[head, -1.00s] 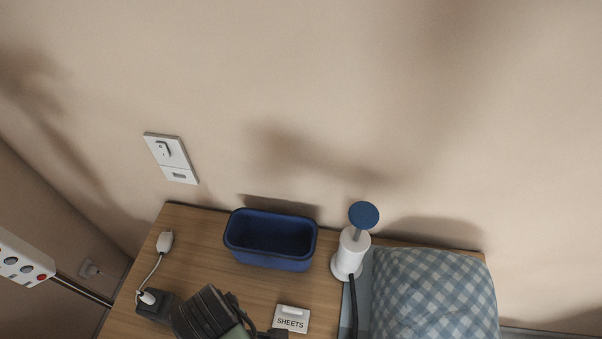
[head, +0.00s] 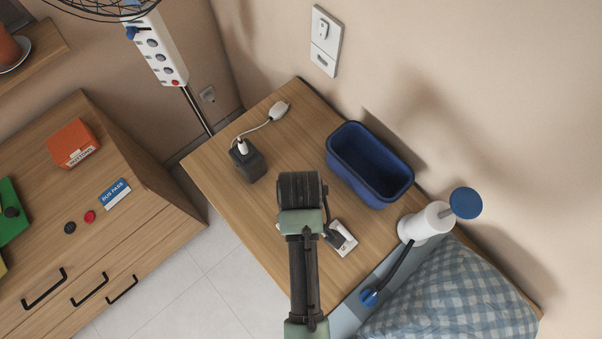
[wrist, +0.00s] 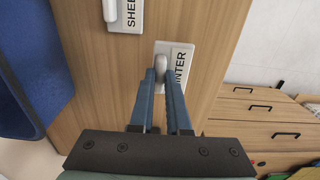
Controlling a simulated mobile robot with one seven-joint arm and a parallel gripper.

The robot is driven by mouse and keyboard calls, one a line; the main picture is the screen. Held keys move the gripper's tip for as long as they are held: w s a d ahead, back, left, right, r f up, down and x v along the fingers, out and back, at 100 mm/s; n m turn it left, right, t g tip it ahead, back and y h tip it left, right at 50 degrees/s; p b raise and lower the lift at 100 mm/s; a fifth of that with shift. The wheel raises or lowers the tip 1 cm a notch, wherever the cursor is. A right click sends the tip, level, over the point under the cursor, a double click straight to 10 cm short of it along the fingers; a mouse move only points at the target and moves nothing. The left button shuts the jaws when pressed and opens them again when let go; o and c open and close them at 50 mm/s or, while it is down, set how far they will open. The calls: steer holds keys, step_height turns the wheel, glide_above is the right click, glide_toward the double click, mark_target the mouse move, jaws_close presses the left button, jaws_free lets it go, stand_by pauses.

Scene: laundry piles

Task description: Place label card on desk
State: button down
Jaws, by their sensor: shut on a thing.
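My gripper (wrist: 161,78) has its blue fingers closed around the pale rounded knob of a white label card (wrist: 180,62), whose visible letters read "NTER". The card is over the wooden desk (wrist: 85,50); I cannot tell whether it touches the top. A second white card (wrist: 125,12), reading "SHE" in the visible part, lies up and left of it in the wrist view. In the head view, my arm covers the held card, and a white card (head: 347,240) shows just right of my gripper on the desk (head: 265,225).
A blue bin (head: 369,165) stands at the desk's back, beside a white post with a blue disc top (head: 466,203). A black adapter (head: 247,163) with a white plug lies left. A checked pillow (head: 450,300) is at lower right. A wooden dresser (head: 150,230) stands left.

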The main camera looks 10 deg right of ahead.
steer(key=shift+f, duration=1.75)
steer(key=shift+f, duration=0.1)
steer(key=c, duration=0.9)
jaws_free()
